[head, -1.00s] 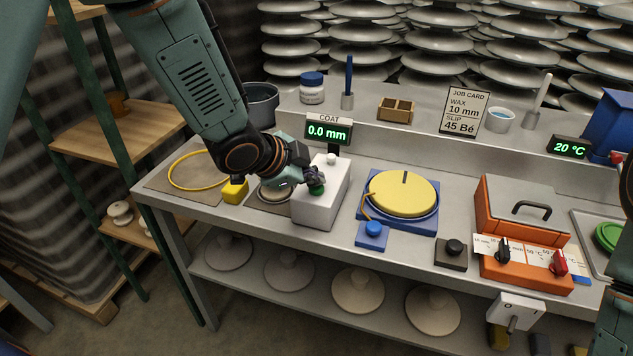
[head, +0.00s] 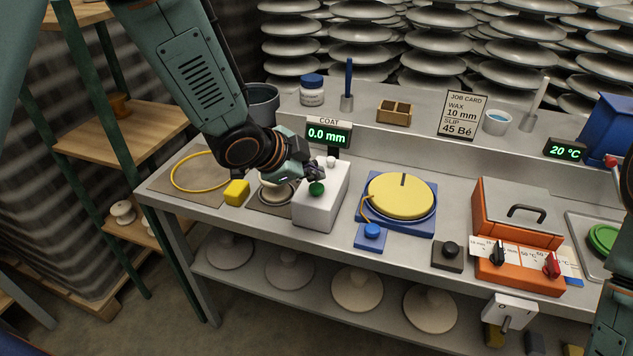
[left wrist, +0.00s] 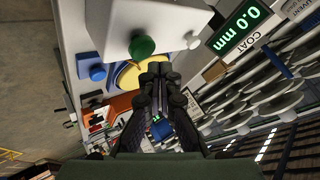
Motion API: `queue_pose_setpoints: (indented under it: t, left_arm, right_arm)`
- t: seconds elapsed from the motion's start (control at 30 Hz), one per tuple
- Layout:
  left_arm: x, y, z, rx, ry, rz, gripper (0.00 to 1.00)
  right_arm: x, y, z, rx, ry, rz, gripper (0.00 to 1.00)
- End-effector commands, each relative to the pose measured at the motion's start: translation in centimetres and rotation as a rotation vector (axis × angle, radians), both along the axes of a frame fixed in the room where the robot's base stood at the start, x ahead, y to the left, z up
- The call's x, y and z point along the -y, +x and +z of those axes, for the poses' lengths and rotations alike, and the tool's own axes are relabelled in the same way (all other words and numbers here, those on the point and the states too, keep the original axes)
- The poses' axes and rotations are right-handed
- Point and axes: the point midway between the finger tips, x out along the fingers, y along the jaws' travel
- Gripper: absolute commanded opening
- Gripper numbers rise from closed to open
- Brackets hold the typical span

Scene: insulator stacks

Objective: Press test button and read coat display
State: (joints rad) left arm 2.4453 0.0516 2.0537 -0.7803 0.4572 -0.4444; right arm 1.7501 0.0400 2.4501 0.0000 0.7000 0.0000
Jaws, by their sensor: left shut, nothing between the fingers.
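The coat display (head: 328,135) stands behind a white box and reads 0.0 mm in green; it also shows in the left wrist view (left wrist: 240,25). In the left wrist view the green button (left wrist: 141,46) is fully visible, apart from the fingers. My left gripper (head: 312,174) is shut and empty, just above and behind the green button. It also shows in the left wrist view (left wrist: 158,70). My right gripper is not in view.
A yellow disc (head: 400,195) on a blue base with a blue button (head: 372,231) stands right of the box. An orange heater box (head: 520,220) is further right. A yellow block (head: 236,192) lies left. The job card (head: 463,114) reads wax 10 mm, slip 45 Bé.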

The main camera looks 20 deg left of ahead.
Motion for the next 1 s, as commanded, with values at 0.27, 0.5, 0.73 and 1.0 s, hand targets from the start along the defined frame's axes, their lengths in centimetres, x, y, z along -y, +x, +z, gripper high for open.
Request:
queue_pose_setpoints:
  t: [0.27, 0.5, 0.73, 1.0]
  left_arm:
    - [0.0, 0.0, 0.7, 0.000, 0.000, 0.000, 0.00]
    - [0.0, 0.0, 2.9, 0.001, -0.001, 0.000, 0.00]
    - [0.0, 0.0, 4.8, 0.001, 0.000, 0.001, 0.00]
    - [0.0, 0.0, 5.0, 0.000, 0.000, 0.000, 0.00]
  right_arm:
    - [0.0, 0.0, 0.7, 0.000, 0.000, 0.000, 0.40]
    - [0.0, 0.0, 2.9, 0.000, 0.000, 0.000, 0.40]
    - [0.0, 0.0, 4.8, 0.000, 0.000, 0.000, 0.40]
    - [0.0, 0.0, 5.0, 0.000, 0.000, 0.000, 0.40]
